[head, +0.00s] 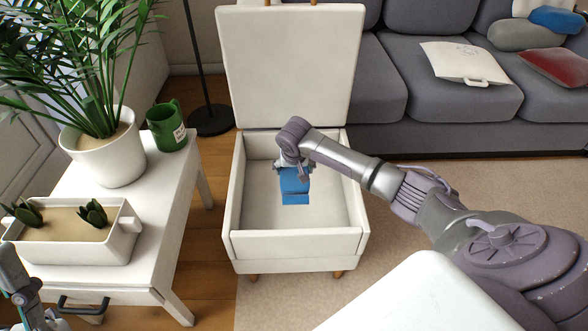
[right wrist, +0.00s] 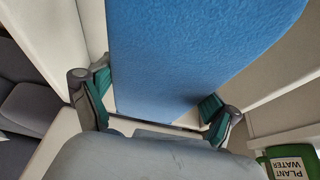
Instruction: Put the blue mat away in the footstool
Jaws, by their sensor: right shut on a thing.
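The blue mat (head: 295,198) hangs from my right gripper (head: 293,175) within the opening of the footstool (head: 298,246), as seen from above. The footstool is a white box on short wooden legs, and its lid (head: 290,65) stands open at the back. In the right wrist view the mat (right wrist: 195,55) spans the space between the two green-padded fingers. I cannot tell whether the mat touches the footstool's floor. My left arm shows only in part at the lower left corner, and its fingers cannot be made out.
A white side table (head: 162,205) stands left of the footstool with a potted plant (head: 103,158), a green mug (head: 167,127) and a planter (head: 75,240). A grey sofa (head: 430,110) with cushions is behind at right. A floor lamp (head: 210,120) stands behind the footstool's left side.

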